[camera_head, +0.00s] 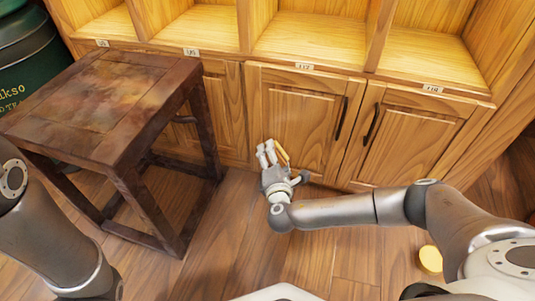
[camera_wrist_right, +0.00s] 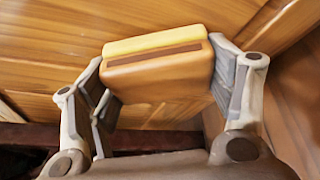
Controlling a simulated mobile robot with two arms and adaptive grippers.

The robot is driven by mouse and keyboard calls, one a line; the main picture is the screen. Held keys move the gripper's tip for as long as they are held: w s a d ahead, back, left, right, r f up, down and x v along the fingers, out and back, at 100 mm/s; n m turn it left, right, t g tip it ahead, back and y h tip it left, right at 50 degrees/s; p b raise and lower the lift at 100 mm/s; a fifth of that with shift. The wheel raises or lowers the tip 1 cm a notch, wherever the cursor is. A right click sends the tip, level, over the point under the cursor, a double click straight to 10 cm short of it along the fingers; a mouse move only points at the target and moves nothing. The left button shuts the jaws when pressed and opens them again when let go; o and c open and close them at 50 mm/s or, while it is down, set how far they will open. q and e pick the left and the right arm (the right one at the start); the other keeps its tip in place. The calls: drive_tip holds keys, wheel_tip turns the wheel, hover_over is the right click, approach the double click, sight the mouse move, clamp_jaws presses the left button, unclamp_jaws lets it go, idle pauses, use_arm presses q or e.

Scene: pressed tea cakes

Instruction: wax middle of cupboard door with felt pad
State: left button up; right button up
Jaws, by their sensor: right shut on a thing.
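The wooden cupboard door (camera_head: 300,115) with a dark upright handle stands in the middle of the head view. My right gripper (camera_head: 270,150) is in front of its lower left part. It is shut on the felt pad (camera_head: 281,152). In the right wrist view, the felt pad (camera_wrist_right: 160,72) is a tan block with a brown stripe and a yellow layer facing the wood, held between both fingers. The yellow layer is close to the wood; I cannot tell if it touches. My left arm shows at the lower left, with its gripper out of view.
A dark worn wooden table (camera_head: 105,95) stands at left, near the cupboard. A green canister (camera_head: 30,85) is behind it. A second door (camera_head: 415,135) is to the right, with open shelves (camera_head: 310,40) above. A round yellow thing (camera_head: 430,259) lies on the floor.

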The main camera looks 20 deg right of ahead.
drive_tip(key=shift+s+d, duration=0.5)
drive_tip(key=shift+d, duration=0.15)
